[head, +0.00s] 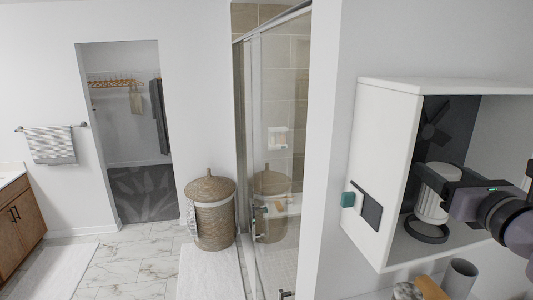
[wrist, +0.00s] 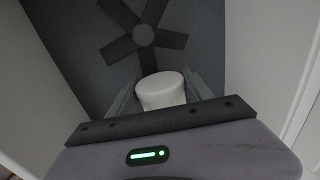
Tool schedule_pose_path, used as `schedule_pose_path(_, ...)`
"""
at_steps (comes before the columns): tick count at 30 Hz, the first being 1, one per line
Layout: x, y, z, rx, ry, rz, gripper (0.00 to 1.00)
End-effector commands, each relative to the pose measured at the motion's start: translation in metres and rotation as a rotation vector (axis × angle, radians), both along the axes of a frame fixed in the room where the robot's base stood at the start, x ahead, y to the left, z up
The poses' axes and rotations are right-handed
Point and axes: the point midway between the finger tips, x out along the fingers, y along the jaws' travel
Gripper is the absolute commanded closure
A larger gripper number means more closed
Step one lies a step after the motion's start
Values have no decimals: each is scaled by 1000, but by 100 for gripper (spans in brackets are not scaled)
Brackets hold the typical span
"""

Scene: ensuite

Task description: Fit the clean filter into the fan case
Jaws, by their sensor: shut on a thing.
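The fan case (head: 389,84) is a white open-fronted box at the right of the head view, with a dark back panel (wrist: 85,50) that bears a fan shape (wrist: 144,36). The filter (head: 430,200) is a white ribbed cylinder, upright inside the case, over a dark ring (head: 427,229) near the case floor. I cannot tell whether it touches the ring. My gripper (head: 450,190) reaches into the case from the right and is shut on the filter. In the wrist view the filter's pale round end (wrist: 162,90) shows between the fingers.
A teal block (head: 348,199) and a dark panel (head: 369,208) are on the case's outer left side. Below the case stand a grey cylinder (head: 460,279), a wooden-coloured item (head: 430,287) and a speckled round item (head: 407,291). A wicker basket (head: 211,211) stands by the glass shower.

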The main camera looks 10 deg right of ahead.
Motion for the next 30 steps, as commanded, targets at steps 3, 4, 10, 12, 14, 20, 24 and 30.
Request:
schedule_pose_path(3,0,0,-3,0,0,0,84)
schedule_pose_path(4,0,0,-4,0,0,0,84)
schedule_pose_path(10,0,0,-8,0,0,0,84)
schedule_pose_path(12,0,0,-9,0,0,0,84)
schedule_pose_path(14,0,0,-10,0,0,0,84)
schedule_pose_path(20,0,0,-14,0,0,0,84)
schedule_pose_path(24,0,0,-17,0,0,0,84)
schedule_pose_path(30,0,0,-21,0,0,0,84)
